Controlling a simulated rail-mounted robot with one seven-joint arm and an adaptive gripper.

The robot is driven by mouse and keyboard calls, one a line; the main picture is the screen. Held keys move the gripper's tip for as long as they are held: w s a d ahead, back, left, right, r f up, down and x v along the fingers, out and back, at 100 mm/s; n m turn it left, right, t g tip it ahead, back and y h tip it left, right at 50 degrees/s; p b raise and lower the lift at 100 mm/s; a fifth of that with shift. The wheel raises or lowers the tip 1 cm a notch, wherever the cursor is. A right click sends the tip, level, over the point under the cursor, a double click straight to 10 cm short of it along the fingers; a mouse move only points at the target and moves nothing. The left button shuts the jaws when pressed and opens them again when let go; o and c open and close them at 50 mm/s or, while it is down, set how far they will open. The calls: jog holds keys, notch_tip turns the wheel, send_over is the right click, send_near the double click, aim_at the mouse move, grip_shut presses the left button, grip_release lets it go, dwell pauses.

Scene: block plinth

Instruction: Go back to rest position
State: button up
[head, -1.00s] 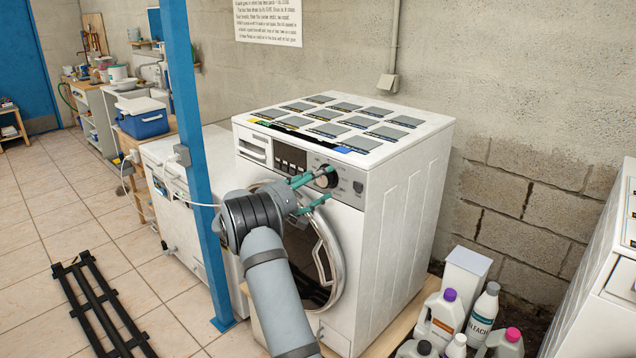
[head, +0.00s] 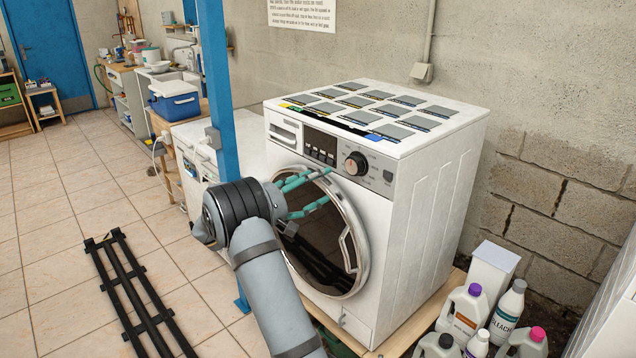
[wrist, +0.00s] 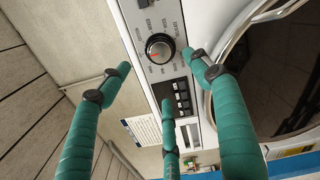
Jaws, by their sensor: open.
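My gripper (head: 322,187) has teal fingers and is in front of the white washing machine (head: 430,190), over the upper part of its round door (head: 350,225). The fingers are spread and hold nothing. In the wrist view my gripper (wrist: 160,85) shows three separate teal fingers, with the control panel's round knob (wrist: 160,48) and dark buttons (wrist: 180,98) beyond them. In the head view the knob (head: 356,163) is just right of and above the fingertips, apart from them. The door looks closed.
A blue post (head: 216,80) stands left of the machine, near my arm. Several bottles (head: 485,325) and a white box (head: 491,268) stand at the lower right. Black rails (head: 138,295) lie on the tiled floor at the left. A blue cooler (head: 175,104) sits further back.

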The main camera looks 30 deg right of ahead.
aim_at(351, 168)
jog(key=shift+d, duration=0.1)
jog(key=d, duration=0.4)
jog(key=w+d, duration=0.1)
jog(key=d, duration=0.3)
jog(key=w+d, duration=0.1)
jog(key=d, duration=0.3)
jog(key=shift+r+p, duration=0.2)
jog(key=shift+p, duration=0.4)
jog(key=shift+a+f, duration=0.1)
jog(key=shift+a, duration=0.05)
jog(key=shift+f, duration=0.1)
jog(key=shift+f+b, duration=0.1)
jog(key=shift+b, duration=0.2)
